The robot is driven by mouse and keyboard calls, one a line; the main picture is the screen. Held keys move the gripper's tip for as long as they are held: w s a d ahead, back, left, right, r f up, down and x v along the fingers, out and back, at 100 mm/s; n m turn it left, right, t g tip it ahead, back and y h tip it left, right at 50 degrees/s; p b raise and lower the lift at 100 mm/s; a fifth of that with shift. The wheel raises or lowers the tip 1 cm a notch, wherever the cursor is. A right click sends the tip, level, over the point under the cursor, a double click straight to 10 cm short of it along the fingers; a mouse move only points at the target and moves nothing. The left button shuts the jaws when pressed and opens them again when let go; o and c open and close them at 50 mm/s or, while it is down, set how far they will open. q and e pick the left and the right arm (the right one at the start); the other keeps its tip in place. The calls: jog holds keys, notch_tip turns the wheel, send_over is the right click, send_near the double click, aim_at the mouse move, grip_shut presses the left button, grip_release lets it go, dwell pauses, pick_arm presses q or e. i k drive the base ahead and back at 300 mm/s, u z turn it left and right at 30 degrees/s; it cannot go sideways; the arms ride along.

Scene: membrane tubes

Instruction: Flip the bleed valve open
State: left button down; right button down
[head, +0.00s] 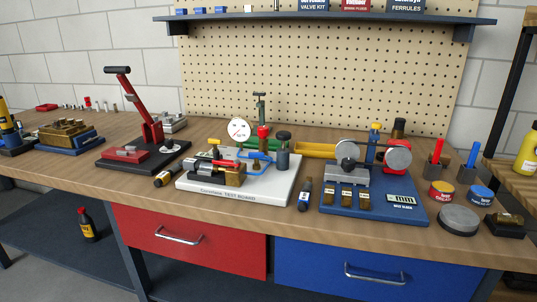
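No part is labelled as the bleed valve. The yellow handle looks like a small lever, but I cannot tell whether it is the bleed valve or whether it stands open. Neither of my grippers is in view.
A red-handled press (142,110) stands left of the board. A blue fixture (375,203) with grey discs is on the right, beyond a small dark bottle (305,193). Round tins (441,194) sit farther right. A shelf (330,18) overhangs the pegboard. The bench's front strip is mostly clear.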

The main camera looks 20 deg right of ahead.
aim_at(256, 156)
jog(key=z, duration=0.35)
jog(key=i, duration=0.3)
jog(key=z, duration=0.4)
